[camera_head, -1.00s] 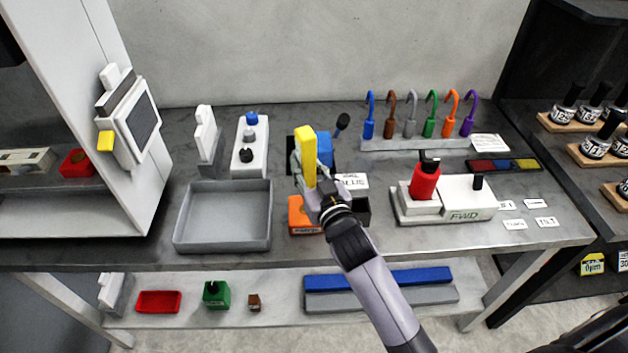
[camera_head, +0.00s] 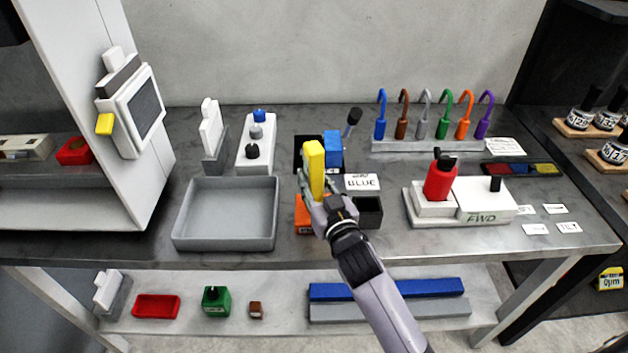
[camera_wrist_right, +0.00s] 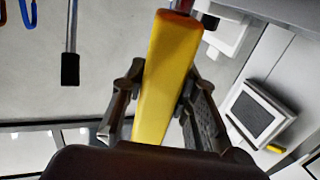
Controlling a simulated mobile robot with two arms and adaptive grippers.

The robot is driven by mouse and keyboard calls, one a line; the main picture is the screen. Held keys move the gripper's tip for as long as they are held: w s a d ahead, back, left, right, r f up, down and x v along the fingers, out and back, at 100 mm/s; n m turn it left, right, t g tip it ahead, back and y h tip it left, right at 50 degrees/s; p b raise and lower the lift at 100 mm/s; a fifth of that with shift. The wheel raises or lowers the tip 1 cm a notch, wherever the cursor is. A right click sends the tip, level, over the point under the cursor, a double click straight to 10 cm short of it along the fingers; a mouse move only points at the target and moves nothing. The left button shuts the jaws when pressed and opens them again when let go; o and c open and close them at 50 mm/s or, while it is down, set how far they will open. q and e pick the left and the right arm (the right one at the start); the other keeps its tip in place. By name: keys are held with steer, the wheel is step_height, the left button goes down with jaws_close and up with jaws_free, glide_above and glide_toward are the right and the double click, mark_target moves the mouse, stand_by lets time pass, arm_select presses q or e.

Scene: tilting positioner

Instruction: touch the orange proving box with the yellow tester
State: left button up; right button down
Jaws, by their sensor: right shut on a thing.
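The yellow tester (camera_head: 314,166) is upright in my right gripper (camera_head: 313,190), in front of the blue block in the head view. The right wrist view shows the yellow tester (camera_wrist_right: 166,80) between the two fingers of my right gripper (camera_wrist_right: 155,100), with a reddish end at the top. The orange proving box (camera_head: 304,215) sits on the bench just below and left of the gripper, partly hidden by it. Whether the tester and box touch cannot be told; the tester appears above the box. My left gripper is not in view.
A grey tray (camera_head: 226,213) lies left of the orange box. A blue block (camera_head: 333,147), a BLUE label (camera_head: 362,182) and a dark open box (camera_head: 369,212) crowd close by. A white FWD unit (camera_head: 486,207) with a red part stands right. Several coloured hooks stand behind it.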

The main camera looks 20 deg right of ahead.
mark_target(317, 166)
steer(key=shift+f+b, duration=0.35)
steer(key=shift+f, duration=0.2)
stand_by(1.3)
step_height(317, 166, up, 7)
steer(key=p, duration=0.7)
steer(key=shift+r, duration=0.15)
stand_by(0.3)
